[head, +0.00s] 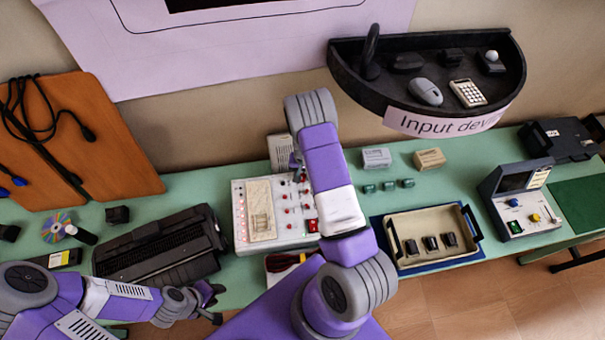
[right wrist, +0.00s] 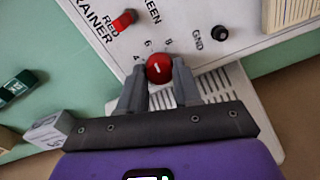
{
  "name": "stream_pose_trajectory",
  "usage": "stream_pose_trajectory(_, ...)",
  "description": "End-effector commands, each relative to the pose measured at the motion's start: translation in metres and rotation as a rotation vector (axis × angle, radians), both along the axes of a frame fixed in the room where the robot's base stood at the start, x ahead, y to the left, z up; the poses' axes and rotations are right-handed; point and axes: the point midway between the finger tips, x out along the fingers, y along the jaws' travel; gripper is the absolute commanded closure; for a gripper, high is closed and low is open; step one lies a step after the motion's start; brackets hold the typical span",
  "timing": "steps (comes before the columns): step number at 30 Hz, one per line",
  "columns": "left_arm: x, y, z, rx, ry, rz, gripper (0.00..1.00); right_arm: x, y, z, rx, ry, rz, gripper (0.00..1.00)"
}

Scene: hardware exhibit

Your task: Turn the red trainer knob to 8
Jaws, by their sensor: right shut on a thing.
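The trainer (head: 240,228) is a white panel with red knobs and terminals, lying on the green table. In the right wrist view, the round red knob (right wrist: 159,68) has a short white mark, and the printed numbers 4, 6 and 8 stand around its far side. I cannot tell exactly which number the mark points to. My right gripper (right wrist: 159,83) is shut on the red knob, one finger on each side. In the head view the right gripper (head: 298,166) is at the trainer's back right, partly hidden by my arm. My left gripper (head: 213,303) is open and empty, in front of the black typewriter-like machine.
A red plug (right wrist: 122,21) and a black GND terminal (right wrist: 220,33) sit on the panel near the knob. The black machine (head: 165,250) is left of the trainer. A beige tray (head: 400,262) is on the right. A black shelf (head: 400,98) juts out above the table.

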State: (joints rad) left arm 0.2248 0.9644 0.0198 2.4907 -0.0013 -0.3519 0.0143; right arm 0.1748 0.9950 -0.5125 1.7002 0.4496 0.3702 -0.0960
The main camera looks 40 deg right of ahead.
Motion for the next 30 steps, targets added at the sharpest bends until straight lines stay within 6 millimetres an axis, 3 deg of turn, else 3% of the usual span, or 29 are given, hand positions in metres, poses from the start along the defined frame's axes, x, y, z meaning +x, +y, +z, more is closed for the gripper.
stream_pose_trajectory(21,0.000,0.000,-0.018,0.000,0.000,0.000,0.64,-0.001,0.001,0.000,0.000,0.000,-0.547,0.98)
stream_pose_trajectory(30,0.000,0.000,-0.019,0.000,0.000,0.000,0.64,-0.001,0.001,0.000,0.000,-0.001,-0.696,0.98)
